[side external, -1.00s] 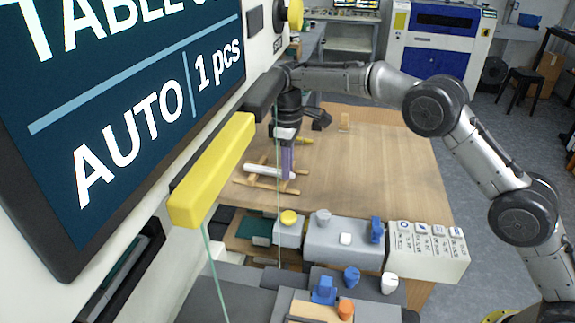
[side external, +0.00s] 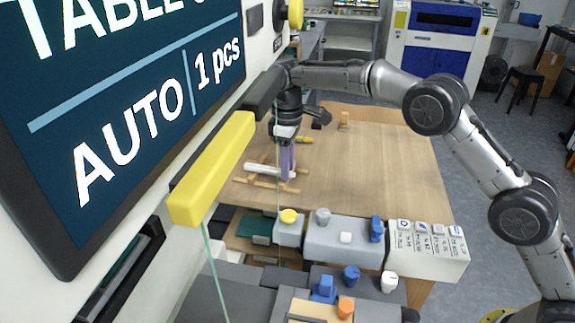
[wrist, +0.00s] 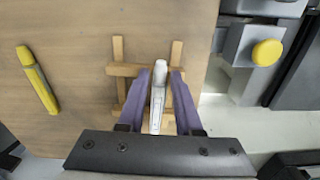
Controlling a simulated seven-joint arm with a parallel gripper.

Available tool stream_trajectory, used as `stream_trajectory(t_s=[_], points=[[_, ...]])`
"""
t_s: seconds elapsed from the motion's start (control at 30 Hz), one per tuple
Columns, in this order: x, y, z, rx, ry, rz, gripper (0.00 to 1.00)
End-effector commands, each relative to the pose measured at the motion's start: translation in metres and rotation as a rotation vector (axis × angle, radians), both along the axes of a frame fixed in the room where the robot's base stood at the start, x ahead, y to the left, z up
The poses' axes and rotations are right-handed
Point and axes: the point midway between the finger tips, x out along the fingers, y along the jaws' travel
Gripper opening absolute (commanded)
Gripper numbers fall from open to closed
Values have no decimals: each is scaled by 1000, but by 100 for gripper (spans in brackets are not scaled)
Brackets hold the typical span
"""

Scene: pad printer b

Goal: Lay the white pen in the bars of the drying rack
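The white pen (side external: 262,169) lies across the wooden bars of the drying rack (side external: 262,184) on the table. In the wrist view the white pen (wrist: 158,95) lies lengthwise between my purple fingers, over the rack's bars (wrist: 118,70). My gripper (side external: 288,177) points down at the pen's right end in the side view. In the wrist view my gripper (wrist: 160,76) is open, with a finger on each side of the pen and gaps visible beside it.
A yellow pen (wrist: 38,80) lies apart on the table, left of the rack in the wrist view. A machine with a yellow button (wrist: 267,52) stands to the right there. The wooden table (side external: 385,165) is clear on its right side. A yellow bar (side external: 212,170) juts out near the screen.

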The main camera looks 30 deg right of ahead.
Motion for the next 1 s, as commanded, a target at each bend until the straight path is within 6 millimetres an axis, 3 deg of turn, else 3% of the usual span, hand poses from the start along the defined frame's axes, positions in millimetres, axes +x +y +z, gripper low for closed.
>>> stream_trajectory(t_s=[0.5,0.77,0.8,1.0], points=[[0,0,26,0,-1,0,34],[0,0,29,0,0,0,34],[0,0,29,0,0,0,35],[0,0,28,0,0,0,69]])
